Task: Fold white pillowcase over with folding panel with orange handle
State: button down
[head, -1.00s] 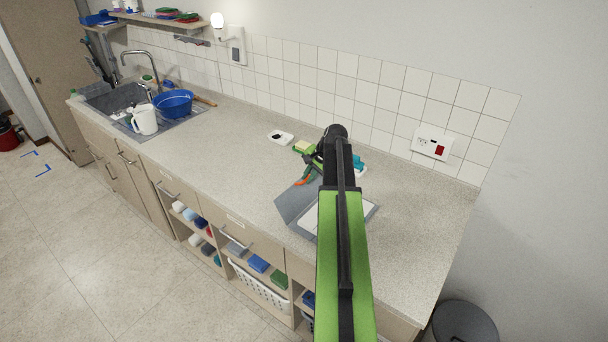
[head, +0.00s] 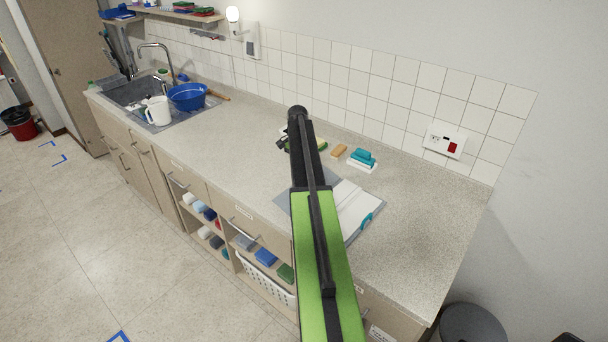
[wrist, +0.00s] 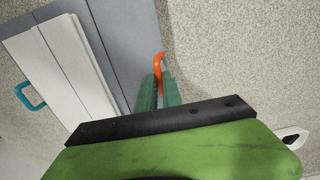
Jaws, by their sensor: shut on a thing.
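A grey folding board (head: 288,203) lies on the counter, partly hidden behind my arm in the head view. The white pillowcase (head: 357,206) lies spread on it, and also shows in the wrist view (wrist: 65,72). A teal handle (wrist: 30,96) sticks out at the board's far side from my gripper. The orange handle (wrist: 158,68) is at the edge of the grey panel (wrist: 122,35) in the wrist view. My gripper (wrist: 159,90), with green fingers, is shut on this handle. The handle is hidden in the head view. I cannot tell whether the panel is raised.
Teal and white items (head: 362,159) and a tan block (head: 339,151) stand behind the board near the tiled wall. A white jug (head: 157,111) and blue basin (head: 187,96) stand by the sink. The counter right of the board is clear.

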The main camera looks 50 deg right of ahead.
jog(key=shift+w+a+f+b, duration=0.1)
jog(key=shift+w+f+b, duration=0.45)
jog(key=shift+f, duration=0.15)
jog(key=shift+w+a+f+b, duration=0.1)
jog(key=shift+w+f+b, duration=0.3)
jog(key=shift+f+b, duration=0.2)
jog(key=c, duration=1.5)
grip_release()
jog(key=shift+w+f, duration=0.1)
jog(key=shift+f, duration=0.05)
notch_tip(320, 180, up, 18)
jog(key=p, duration=1.7)
jog(key=shift+f+p, duration=0.2)
jog(key=shift+p, duration=0.1)
jog(key=shift+w, duration=0.1)
